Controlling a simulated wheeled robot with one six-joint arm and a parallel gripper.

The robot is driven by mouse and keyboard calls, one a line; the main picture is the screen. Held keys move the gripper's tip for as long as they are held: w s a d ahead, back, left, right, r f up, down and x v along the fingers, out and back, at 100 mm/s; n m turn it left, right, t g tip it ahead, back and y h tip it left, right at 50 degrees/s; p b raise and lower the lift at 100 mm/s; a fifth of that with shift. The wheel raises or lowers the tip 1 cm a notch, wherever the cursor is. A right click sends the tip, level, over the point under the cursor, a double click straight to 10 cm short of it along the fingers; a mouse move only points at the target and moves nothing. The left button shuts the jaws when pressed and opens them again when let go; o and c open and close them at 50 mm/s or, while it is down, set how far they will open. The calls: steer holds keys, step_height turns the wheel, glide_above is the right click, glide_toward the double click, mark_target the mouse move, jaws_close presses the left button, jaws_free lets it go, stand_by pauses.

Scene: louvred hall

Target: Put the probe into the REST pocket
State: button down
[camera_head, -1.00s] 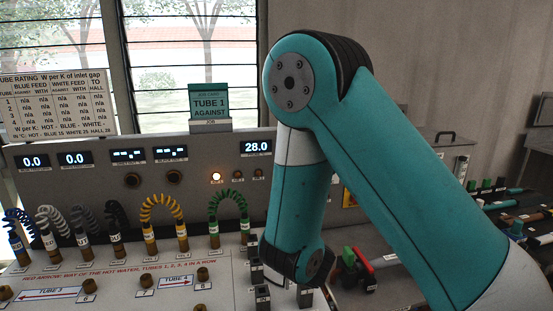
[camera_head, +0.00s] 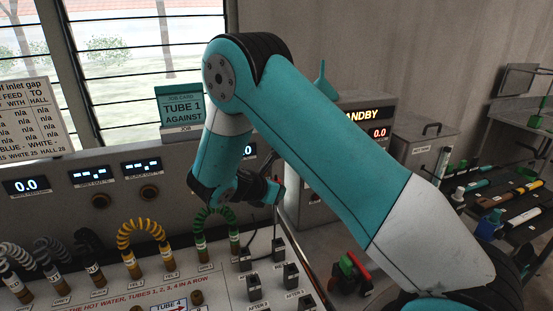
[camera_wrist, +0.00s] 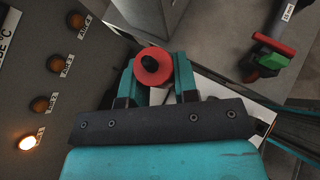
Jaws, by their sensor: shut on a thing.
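My gripper (camera_head: 274,190) is raised above the right end of the panel, beside the green hose loop. In the wrist view my gripper (camera_wrist: 156,75) is shut on a red round piece with a dark centre, seen end-on, which I take as the probe (camera_wrist: 150,67). In the head view the probe's body is hard to make out; thin dark lines hang below the gripper. Several small dark pockets, one of them a pocket (camera_head: 291,275) at the panel's right end, stand below the gripper. Some labels read AFTER; I cannot read which pocket is REST.
Coloured hose loops, including a green one (camera_head: 217,220), stand along the panel. A job card (camera_head: 181,110) reads TUBE 1 AGAINST. A red and green valve (camera_head: 352,272) is right of the panel. A dark rack (camera_head: 500,200) with coloured rods stands far right.

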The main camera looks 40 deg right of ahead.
mark_target(278, 181)
steer(key=r+m+g, duration=0.1)
steer(key=r+m+g+p, duration=0.2)
steer(key=shift+s+d+r+h, duration=0.1)
steer(key=shift+s+d+h, duration=0.15)
steer(key=shift+d+h, duration=0.05)
steer(key=shift+s+r+m+g, duration=0.15)
steer(key=shift+r+m+g, duration=0.05)
steer(key=shift+m+g, duration=0.4)
step_height(278, 181, down, 8)
steer(key=b, duration=0.7)
steer(key=shift+s+a+r+b, duration=0.1)
steer(key=shift+a+r+b, duration=0.1)
steer(key=shift+b, duration=0.15)
steer(key=shift+a+f+p, duration=0.1)
steer(key=shift+f+p, duration=0.4)
steer(key=shift+p, duration=0.1)
steer(key=shift+f, duration=0.2)
